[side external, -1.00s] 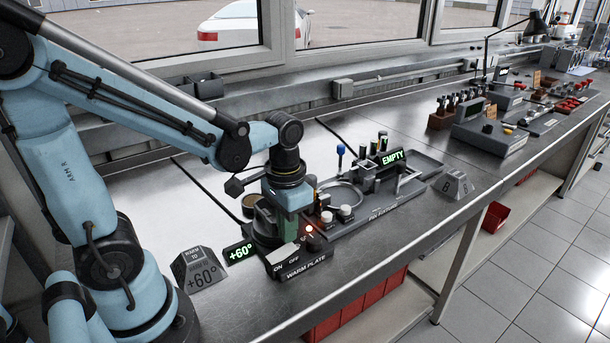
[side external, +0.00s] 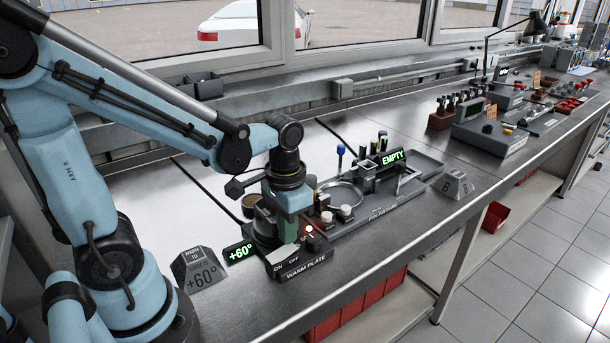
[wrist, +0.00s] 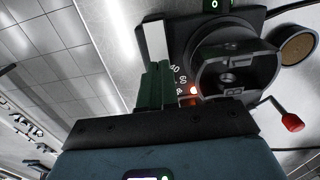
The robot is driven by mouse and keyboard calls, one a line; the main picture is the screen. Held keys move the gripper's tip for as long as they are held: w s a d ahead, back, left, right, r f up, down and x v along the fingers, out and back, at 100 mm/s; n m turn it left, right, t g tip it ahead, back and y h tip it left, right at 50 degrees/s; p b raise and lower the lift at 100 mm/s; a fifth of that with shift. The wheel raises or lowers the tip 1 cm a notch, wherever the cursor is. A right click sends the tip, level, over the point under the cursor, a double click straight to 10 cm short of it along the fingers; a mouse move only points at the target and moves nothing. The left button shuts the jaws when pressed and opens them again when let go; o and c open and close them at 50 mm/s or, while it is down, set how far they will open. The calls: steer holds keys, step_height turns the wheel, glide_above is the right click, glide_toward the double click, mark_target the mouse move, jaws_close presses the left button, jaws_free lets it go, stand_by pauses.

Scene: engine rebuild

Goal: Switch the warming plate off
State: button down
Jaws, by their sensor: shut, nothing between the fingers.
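The warming plate's control box (side external: 305,264), marked ON, OFF and WARM PLATE, sits near the bench's front edge. Its pale rocker (side external: 284,252) lies at the ON and OFF side; it also shows in the wrist view as a pale bar (wrist: 156,41). A small lamp (wrist: 193,90) glows orange-red beside the numbers. The green display (side external: 240,252) reads +60°. My gripper (wrist: 152,88) is shut and empty, its green fingertips close to the rocker's end; I cannot tell whether they touch. In the side view the wrist hides part of the round plate base (side external: 262,238).
A grey +60° sign block (side external: 198,268) stands left of the display. A grey fixture tray (side external: 385,207) with an EMPTY display (side external: 392,157) stands to the right. A red-knobbed lever (wrist: 291,121) stands close by the gripper.

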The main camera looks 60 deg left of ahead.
steer(key=shift+f, duration=1.1)
stand_by(0.6)
steer(key=shift+r, duration=3.5)
steer(key=t, duration=0.2)
steer(key=w+r+t, duration=0.1)
steer(key=t, duration=0.1)
steer(key=d+r+t, duration=0.1)
steer(key=t, duration=0.2)
steer(key=shift+w+r, duration=0.1)
steer(key=shift+w, duration=0.05)
